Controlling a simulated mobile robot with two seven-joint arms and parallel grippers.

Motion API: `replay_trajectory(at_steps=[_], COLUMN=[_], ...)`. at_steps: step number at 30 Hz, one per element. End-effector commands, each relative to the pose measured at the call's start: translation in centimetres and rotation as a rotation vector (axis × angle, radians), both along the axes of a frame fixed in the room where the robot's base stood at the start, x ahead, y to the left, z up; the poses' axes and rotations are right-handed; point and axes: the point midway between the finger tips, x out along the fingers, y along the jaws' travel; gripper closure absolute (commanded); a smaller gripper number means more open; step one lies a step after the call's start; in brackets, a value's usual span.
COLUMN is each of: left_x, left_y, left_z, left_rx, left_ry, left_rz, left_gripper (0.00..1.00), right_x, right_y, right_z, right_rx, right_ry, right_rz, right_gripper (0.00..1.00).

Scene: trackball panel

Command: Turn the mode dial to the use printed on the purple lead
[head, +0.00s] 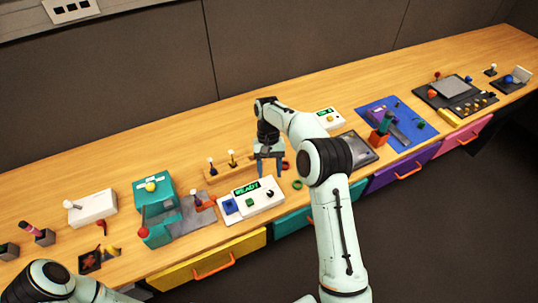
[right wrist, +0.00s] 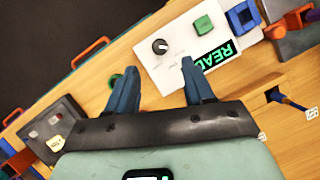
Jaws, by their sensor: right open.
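A white box (head: 262,208) with a green READY display (head: 246,188) stands near the front edge of the bench. A black dial (head: 270,193) with a pale pointer mark sits on its top; it also shows in the right wrist view (right wrist: 160,46). My right gripper (head: 269,174) is open and empty, fingers pointing down, just behind the dial in the head view. In the right wrist view its two blue fingers (right wrist: 158,66) are spread apart, and the dial lies beyond the gap. I cannot make out a purple lead or its print. My left gripper is out of view.
A teal machine (head: 153,190) stands left; a wooden rack (head: 226,172) is behind.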

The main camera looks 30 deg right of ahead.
Motion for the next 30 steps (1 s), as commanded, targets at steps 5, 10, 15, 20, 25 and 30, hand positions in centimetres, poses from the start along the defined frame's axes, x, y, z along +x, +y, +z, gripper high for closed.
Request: replay_trajectory(at_steps=[5, 10, 15, 20, 25, 30], left_x=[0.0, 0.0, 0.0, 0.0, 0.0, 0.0], left_y=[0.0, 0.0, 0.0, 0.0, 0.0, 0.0], left_z=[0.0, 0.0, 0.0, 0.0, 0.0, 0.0], left_rx=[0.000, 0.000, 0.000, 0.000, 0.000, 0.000], left_ry=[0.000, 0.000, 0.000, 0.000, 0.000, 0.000], left_rz=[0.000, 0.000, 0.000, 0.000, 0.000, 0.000], left_gripper=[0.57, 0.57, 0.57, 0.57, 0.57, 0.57], right_x=[1.4, 2.0, 2.3, 2.3, 2.3, 2.3], right_y=[-0.5, -0.8, -0.9, -0.9, -0.9, -0.9], right_z=[3.5, 5.1, 5.9, 6.0, 6.0, 5.9], right_rx=[0.001, 0.001, 0.001, 0.002, 0.001, 0.001], right_ry=[-0.005, 0.000, 0.000, 0.000, 0.001, 0.001], right_rz=[0.000, 0.000, 0.001, 0.001, 0.001, 0.001], right_gripper=[0.48, 0.48, 0.48, 0.48, 0.48, 0.48])
